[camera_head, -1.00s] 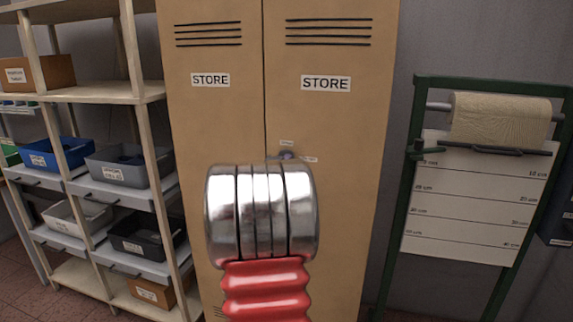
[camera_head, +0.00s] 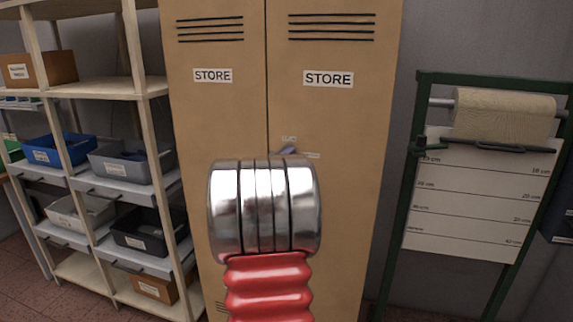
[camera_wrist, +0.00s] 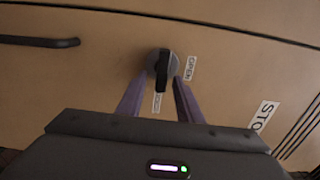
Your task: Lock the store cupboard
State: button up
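The tan store cupboard (camera_head: 345,200) stands upright with two doors, both labelled STORE, that look closed. In the wrist view a round grey knob with a black grip bar (camera_wrist: 162,72) is on the door. The bar runs up and down in that view, its lower end towards a small label (camera_wrist: 157,103) I cannot read clearly. An OPEN label (camera_wrist: 189,67) is right of the knob. My gripper (camera_wrist: 162,84) has its purple fingers on either side of the bar, with a visible gap. In the head view my arm hides the knob and most of the gripper.
A shelf rack with bins (camera_head: 120,85) stands close at the cupboard's left. A green frame (camera_head: 412,170) with a paper roll (camera_head: 503,115) stands at the right. A dark bar handle (camera_wrist: 40,41) is on the door at the wrist view's upper left.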

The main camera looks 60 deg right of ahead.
jog(key=s+a, duration=0.2)
jog(key=a, duration=1.1)
jog(key=shift+a, duration=0.35)
